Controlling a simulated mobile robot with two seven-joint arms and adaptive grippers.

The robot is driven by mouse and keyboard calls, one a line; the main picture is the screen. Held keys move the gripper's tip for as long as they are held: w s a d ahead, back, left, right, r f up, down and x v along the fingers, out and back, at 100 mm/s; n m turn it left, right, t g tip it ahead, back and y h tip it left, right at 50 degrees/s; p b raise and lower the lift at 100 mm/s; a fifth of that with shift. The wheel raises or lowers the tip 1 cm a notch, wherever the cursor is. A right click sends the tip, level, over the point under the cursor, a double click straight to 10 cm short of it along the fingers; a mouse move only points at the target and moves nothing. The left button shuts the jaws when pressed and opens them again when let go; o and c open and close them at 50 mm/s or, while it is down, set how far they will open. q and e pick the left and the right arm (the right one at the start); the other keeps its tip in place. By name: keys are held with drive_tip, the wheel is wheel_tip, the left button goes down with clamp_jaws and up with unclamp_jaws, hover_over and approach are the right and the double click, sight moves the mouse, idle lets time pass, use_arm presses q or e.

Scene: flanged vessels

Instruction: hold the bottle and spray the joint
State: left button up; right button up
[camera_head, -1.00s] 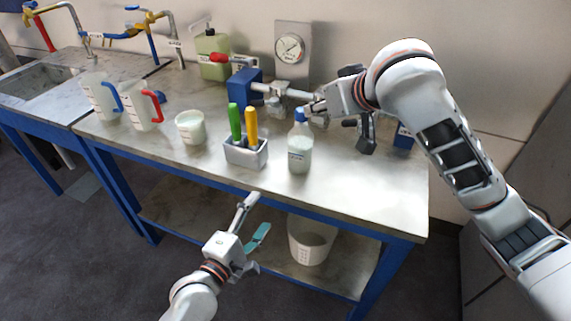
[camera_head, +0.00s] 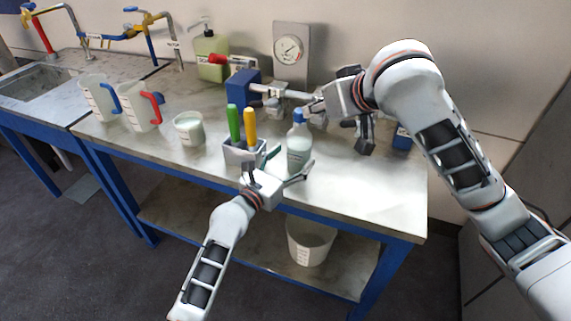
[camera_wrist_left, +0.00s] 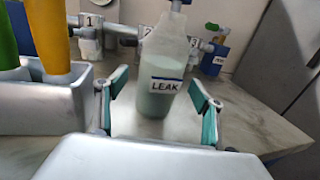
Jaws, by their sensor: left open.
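The spray bottle (camera_head: 299,150), clear with pale liquid and a blue top, stands upright on the bench. The left wrist view shows its LEAK label (camera_wrist_left: 165,86). My left gripper (camera_head: 290,165) is open, at the bench's front edge. Its teal-padded fingers lie on either side of the bottle in the wrist view, with no clear contact. The flanged pipe (camera_head: 284,93) runs behind the bottle; the wrist view shows tags 1 (camera_wrist_left: 90,20), 2 (camera_wrist_left: 146,31) and 3 (camera_wrist_left: 194,42) along it. My right gripper (camera_head: 330,104) is at the pipe's right part; its fingertips are unclear.
A metal holder (camera_head: 240,156) with green (camera_head: 234,122) and yellow (camera_head: 250,125) handles stands close left of the bottle. A beaker (camera_head: 189,129) and two jugs are further left. A gauge (camera_head: 288,49) stands behind.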

use_arm(q)
drive_tip(key=shift+x, duration=2.1)
drive_tip(key=c, duration=1.6)
use_arm(e)
clamp_jaws()
drive_tip(key=shift+w, duration=0.1)
